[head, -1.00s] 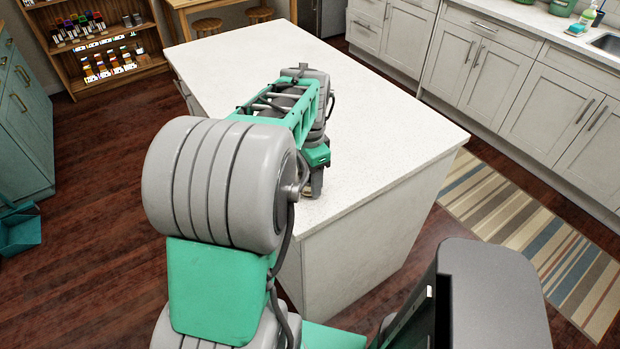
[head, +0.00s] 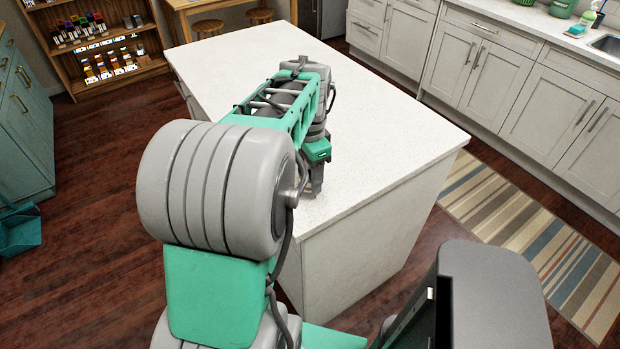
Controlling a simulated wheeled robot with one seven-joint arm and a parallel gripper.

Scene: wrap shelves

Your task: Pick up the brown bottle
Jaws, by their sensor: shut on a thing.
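My gripper (head: 316,184) points down over the near edge of the white island counter, seen past my own forearm. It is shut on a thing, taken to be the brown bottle. The bottle itself does not show clearly; my arm and gripper hide it, so its tilt and its height above the counter cannot be told.
The white island counter (head: 385,125) is clear around the arm. A wooden shelf (head: 75,55) with several small bottles and boxes stands at the far left. White cabinets (head: 530,100) line the right, with a striped rug (head: 530,235) before them.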

